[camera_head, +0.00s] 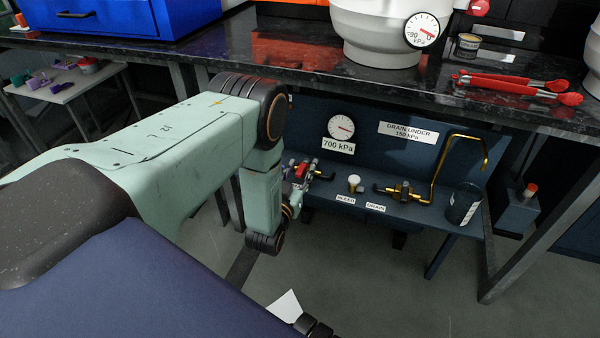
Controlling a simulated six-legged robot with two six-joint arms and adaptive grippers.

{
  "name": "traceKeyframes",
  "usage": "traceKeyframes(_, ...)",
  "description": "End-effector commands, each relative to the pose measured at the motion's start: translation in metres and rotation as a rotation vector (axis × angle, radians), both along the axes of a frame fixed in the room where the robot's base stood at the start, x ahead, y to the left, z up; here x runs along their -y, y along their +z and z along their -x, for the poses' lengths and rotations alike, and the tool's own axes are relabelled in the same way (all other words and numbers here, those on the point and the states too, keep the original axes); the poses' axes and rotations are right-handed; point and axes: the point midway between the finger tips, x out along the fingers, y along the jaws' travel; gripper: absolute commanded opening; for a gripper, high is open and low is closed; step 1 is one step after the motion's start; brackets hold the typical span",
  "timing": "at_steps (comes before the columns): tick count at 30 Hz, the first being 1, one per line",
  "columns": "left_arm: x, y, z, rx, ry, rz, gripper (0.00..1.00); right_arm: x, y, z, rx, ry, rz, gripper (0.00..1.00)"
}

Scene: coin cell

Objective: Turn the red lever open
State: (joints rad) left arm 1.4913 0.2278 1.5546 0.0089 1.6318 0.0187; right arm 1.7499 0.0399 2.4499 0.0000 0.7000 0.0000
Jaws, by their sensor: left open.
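A small red part (302,171), which looks like the red lever, shows on the low dark blue shelf beneath the counter. My left gripper (297,183) is right at it, open, and partly covers it. I cannot tell whether the fingers touch it or how far it is turned. A dark fitting (324,177) sticks out just to its right. My left arm comes in from the left and hides the shelf's left end. My right gripper is not in view.
A gauge (341,127) stands behind, above a 700 kPa label. The counter edge (400,98) overhangs the shelf.

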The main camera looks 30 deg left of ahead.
Motion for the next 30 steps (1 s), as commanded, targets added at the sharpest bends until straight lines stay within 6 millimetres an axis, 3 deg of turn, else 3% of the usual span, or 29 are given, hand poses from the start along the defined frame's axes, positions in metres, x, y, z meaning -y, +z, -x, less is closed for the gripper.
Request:
traceKeyframes(4,0.0008,0.0004,0.0000,0.000,0.000,0.000,0.41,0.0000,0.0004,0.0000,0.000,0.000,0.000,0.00)
traceKeyframes(18,0.0007,0.0002,0.0003,0.000,0.000,0.000,0.01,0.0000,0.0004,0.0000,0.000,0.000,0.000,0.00)
traceKeyframes(30,0.0027,0.0000,0.0002,0.000,0.015,0.000,0.00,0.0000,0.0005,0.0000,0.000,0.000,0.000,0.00)
